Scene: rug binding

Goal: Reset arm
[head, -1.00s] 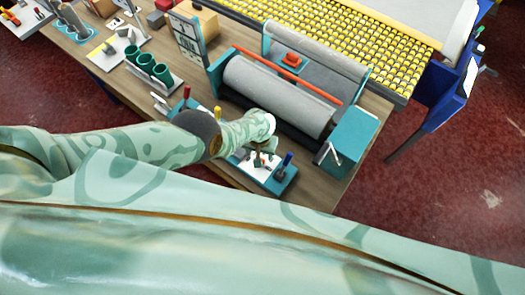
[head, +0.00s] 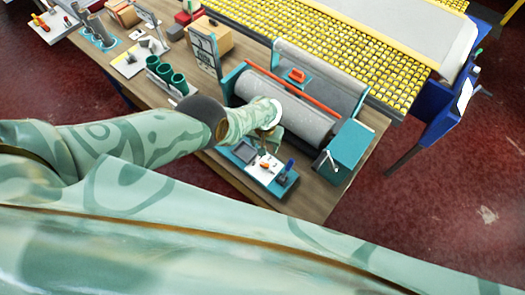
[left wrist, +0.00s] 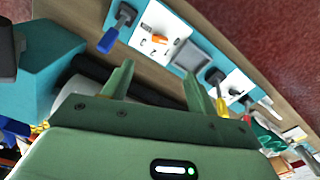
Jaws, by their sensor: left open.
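My left arm reaches in from the left in the head view. Its gripper (head: 272,138) hangs over the bench between the grey roller (head: 285,112) and a teal control panel (head: 258,168). In the left wrist view the gripper (left wrist: 160,84) has its two green fingers spread apart with nothing between them. The control panel (left wrist: 178,42) shows beyond the fingertips, with a blue-handled lever (left wrist: 108,40) and an orange switch. My right gripper is in neither view.
A teal box (head: 346,150) stands at the roller's right end. Green cups (head: 166,76) and small tool trays stand along the wooden bench (head: 322,198) to the left. A yellow roller table (head: 340,55) lies behind. Red floor is open at right.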

